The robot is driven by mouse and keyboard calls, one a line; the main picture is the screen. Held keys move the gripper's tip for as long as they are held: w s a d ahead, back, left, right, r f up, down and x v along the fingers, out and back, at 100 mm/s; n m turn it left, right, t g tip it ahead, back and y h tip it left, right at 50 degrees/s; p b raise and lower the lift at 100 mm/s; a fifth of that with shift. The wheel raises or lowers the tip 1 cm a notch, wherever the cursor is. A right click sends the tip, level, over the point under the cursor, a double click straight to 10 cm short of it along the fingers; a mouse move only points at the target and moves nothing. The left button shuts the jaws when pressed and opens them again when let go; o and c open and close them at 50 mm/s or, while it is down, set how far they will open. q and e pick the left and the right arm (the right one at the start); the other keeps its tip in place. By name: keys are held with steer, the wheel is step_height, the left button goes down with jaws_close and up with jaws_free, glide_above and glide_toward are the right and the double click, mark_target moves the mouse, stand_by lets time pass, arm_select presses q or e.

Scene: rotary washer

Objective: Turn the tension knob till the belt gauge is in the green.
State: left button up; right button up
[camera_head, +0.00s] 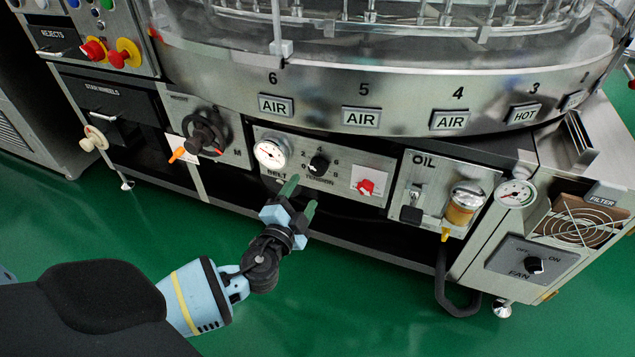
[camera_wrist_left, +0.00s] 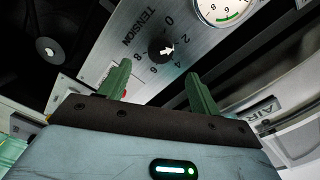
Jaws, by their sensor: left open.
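The black tension knob (camera_head: 319,164) sits on a grey panel with a scale from 0 to 8. In the left wrist view the knob (camera_wrist_left: 160,50) has a white arrow that seems to point near the 2. The round white belt gauge (camera_head: 270,153) is left of the knob; its needle reading is too small to tell. The wrist view shows part of the gauge (camera_wrist_left: 226,11) with a green arc, cut off by the top edge. My left gripper (camera_head: 299,195) is open and empty, its green fingers below and in front of the knob, apart from it. My right gripper is out of view.
A red knob (camera_head: 366,187) is on the same panel, to the right. The oil unit (camera_head: 462,203) stands at the right. The green floor (camera_head: 340,300) in front is clear.

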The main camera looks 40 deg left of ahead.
mark_target(316, 170)
arm_select(q)
steer(key=shift+r, duration=0.1)
steer(key=shift+b+x, duration=0.75)
steer(key=shift+x, duration=3.15)
steer(key=c, duration=1)
steer(key=shift+o, duration=0.2)
